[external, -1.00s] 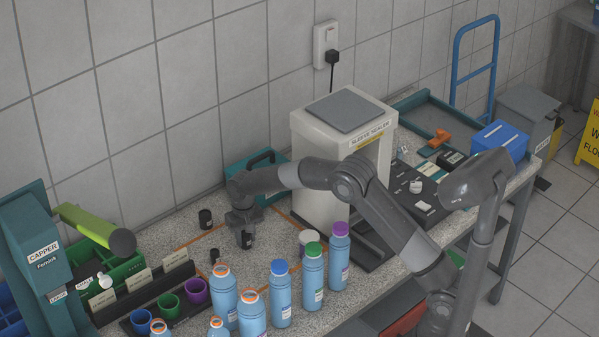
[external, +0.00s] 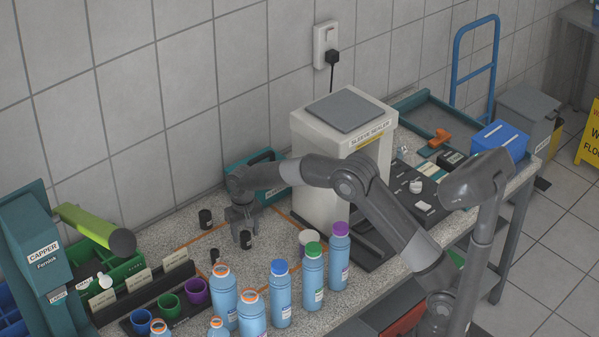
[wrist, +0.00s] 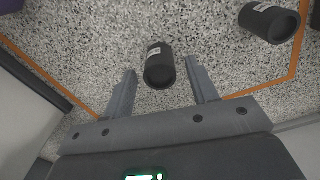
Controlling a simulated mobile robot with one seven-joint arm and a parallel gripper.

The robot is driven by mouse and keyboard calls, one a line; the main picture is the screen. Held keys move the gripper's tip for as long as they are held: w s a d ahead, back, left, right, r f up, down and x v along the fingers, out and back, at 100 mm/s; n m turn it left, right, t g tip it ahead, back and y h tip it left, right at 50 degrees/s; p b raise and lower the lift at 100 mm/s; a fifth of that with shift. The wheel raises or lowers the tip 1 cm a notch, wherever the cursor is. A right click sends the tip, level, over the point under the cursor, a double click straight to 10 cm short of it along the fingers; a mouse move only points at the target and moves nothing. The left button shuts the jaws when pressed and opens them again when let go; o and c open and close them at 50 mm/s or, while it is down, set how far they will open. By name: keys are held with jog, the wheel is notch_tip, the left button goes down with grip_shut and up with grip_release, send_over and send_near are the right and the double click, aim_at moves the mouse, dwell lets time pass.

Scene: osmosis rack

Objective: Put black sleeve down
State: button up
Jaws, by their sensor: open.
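A small black sleeve (external: 246,239) with a white label stands on the speckled worktop, inside the orange-lined area. In the wrist view the sleeve (wrist: 160,66) shows between and slightly beyond my fingertips, with a gap on each side. My gripper (external: 240,217) is open just above and behind it, and its two spread fingers (wrist: 161,78) are empty. Two more black sleeves stand nearby, one at the back (external: 205,218) and one to the left (external: 214,256). One other sleeve also shows at the top right of the wrist view (wrist: 270,23).
Several blue bottles (external: 281,295) with coloured caps stand along the front. The white sleeve sealer (external: 325,160) is to the right. Coloured cups (external: 169,306) and the capper (external: 38,240) are to the left. The worktop around the sleeve is mostly clear.

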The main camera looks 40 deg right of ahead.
aim_at(245, 233)
notch_tip(245, 233, up, 10)
jog(key=s+d+r+t, duration=0.2)
jog(key=s+d+r, duration=0.65)
jog(key=r, duration=0.25)
jog(key=s+d+r+n+t, duration=0.1)
jog(key=s+d+r, duration=0.25)
jog(key=s, duration=0.75)
jog(key=s+d+r+n+t, duration=0.15)
jog(key=s+d, duration=0.25)
jog(key=s, duration=0.7)
jog(key=s+d+f, duration=0.1)
jog(key=s+f, duration=0.1)
jog(key=s, duration=0.3)
jog(key=s+d+f+t, duration=0.1)
jog(key=s+d+f, duration=0.1)
jog(key=s, duration=0.4)
jog(key=shift+s+f, duration=0.15)
jog(key=shift+f, duration=0.1)
jog(key=shift+o, duration=0.5)
jog(key=shift+o, duration=0.9)
jog(key=shift+r, duration=0.1)
